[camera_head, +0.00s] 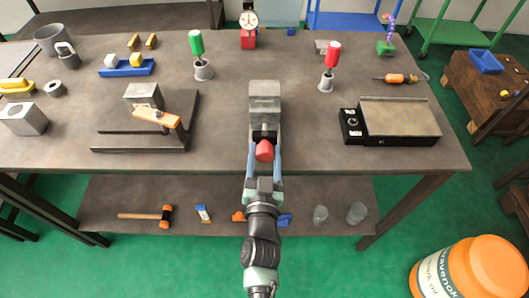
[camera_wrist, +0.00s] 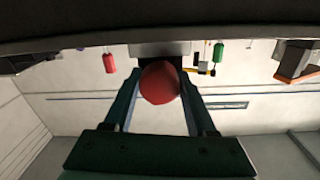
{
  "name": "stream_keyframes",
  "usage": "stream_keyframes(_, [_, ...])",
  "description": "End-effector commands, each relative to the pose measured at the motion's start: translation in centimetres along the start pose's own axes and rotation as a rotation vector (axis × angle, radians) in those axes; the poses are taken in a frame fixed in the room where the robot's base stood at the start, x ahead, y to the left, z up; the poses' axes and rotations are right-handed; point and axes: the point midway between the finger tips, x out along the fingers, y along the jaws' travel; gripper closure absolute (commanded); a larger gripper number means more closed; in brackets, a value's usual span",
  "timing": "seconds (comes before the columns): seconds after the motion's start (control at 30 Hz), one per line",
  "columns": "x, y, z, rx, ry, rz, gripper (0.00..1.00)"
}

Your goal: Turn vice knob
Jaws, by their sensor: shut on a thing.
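The grey vice (camera_head: 264,98) stands at the middle of the bench, near its front edge. Its red knob (camera_head: 264,151) faces me on the vice's front side. My gripper (camera_head: 264,158) reaches up from below and is shut on the red knob, one finger on each side. In the wrist view the knob (camera_wrist: 159,82) sits between the two fingertips (camera_wrist: 160,88), and part of the grey vice (camera_wrist: 159,49) shows behind it. The knob's turned angle cannot be told.
A grey stepped block with an orange-handled tool (camera_head: 157,116) lies left of the vice. A black-and-grey plate device (camera_head: 398,120) lies to the right. Green (camera_head: 196,43) and red (camera_head: 333,54) handled tools stand behind. A lower shelf (camera_head: 105,205) holds a hammer (camera_head: 150,215).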

Motion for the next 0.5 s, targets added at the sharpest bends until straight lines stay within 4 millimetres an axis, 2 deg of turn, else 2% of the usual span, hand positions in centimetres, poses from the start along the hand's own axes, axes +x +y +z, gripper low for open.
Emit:
stream_keyframes(0.17, [-0.02,0.16,0.0,0.106,-0.003,0.003,0.99])
stream_keyframes(0.47, [-0.03,0.18,0.01,0.114,-0.003,0.003,0.99])
stream_keyframes(0.5, [-0.03,0.18,0.01,0.113,-0.003,0.003,0.36])
